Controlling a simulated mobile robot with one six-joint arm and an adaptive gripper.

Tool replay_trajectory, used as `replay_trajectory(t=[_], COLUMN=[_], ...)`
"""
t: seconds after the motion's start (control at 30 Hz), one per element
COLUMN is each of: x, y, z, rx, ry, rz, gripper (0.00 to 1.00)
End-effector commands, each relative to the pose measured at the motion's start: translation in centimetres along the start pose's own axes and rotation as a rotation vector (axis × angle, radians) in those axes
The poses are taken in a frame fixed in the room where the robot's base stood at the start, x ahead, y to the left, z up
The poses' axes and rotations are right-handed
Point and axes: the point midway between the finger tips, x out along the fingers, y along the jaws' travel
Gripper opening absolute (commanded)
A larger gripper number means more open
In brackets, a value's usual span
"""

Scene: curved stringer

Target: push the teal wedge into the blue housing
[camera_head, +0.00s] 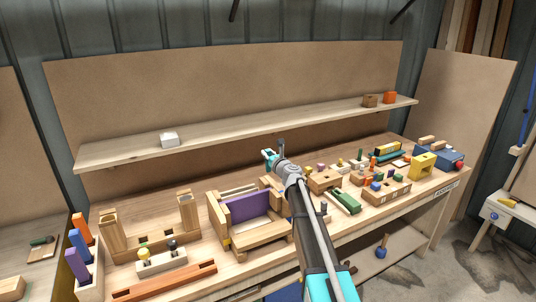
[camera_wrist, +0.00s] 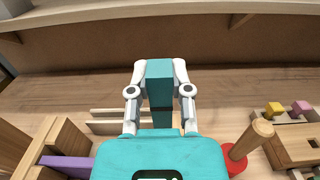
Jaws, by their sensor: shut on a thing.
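The teal wedge (camera_wrist: 160,72) stands between the two pale fingers of my gripper (camera_wrist: 159,88) in the wrist view. My gripper is shut on it and holds it over the bench, in front of the back board. In the head view my arm reaches over the middle of the bench. Its teal end (camera_head: 269,157) shows near the shelf, but I cannot tell wedge from gripper there. A blue box (camera_head: 449,158) with a red knob at the bench's right end may be the blue housing; no opening can be made out. It is well away from my gripper.
A wooden frame with a purple panel (camera_head: 249,208) stands left of my arm. A long shelf (camera_head: 240,124) runs behind the bench. Several small blocks, a yellow bracket (camera_head: 422,165) and trays crowd the right side. A red round base with a wooden peg (camera_wrist: 250,140) stands near my gripper.

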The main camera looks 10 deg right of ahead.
Motion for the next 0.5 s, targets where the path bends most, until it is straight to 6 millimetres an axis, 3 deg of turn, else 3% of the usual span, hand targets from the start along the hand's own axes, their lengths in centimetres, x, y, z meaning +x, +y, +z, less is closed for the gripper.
replay_trajectory(t=[0.5], x=[-0.1], y=[-0.1], z=[-3.5], rx=[0.000], ry=[0.000], rz=[-0.001], gripper=[0.00])
